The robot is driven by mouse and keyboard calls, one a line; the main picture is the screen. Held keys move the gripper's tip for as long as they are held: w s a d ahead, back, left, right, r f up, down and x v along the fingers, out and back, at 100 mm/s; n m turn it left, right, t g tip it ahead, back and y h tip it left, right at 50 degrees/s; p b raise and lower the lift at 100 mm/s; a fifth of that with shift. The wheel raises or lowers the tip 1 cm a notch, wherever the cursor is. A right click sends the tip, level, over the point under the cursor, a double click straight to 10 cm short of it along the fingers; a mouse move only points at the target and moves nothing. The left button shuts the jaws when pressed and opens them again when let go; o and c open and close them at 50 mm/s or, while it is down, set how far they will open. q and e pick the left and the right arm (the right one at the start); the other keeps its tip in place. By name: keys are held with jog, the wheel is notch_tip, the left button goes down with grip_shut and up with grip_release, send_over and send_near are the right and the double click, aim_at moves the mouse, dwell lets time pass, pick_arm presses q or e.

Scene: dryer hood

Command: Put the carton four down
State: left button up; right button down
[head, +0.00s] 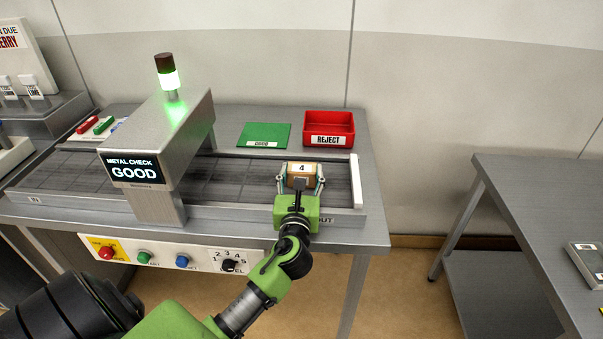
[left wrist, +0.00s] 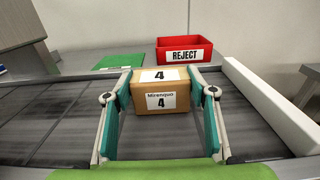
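The carton four (head: 301,177) is a small brown box with white labels reading 4, over the outlet end of the conveyor belt. It also shows in the left wrist view (left wrist: 161,97), upright between the fingers. My left gripper (head: 301,183) has its teal pads against both sides of the carton. In the left wrist view the left gripper (left wrist: 162,100) shows no clear gap beside the box. I cannot tell whether the carton's underside touches the belt. My right gripper is not in view.
The belt (head: 245,180) runs through a metal detector (head: 165,150) whose screen reads GOOD, under a green-lit lamp. Behind the belt are a green GOOD mat (head: 264,134) and an empty red REJECT bin (head: 329,121). A white bar (head: 356,181) closes the belt's right end.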

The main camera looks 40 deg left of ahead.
pick_arm(q)
jog(key=o, duration=0.3)
jog(key=shift+r, duration=0.1)
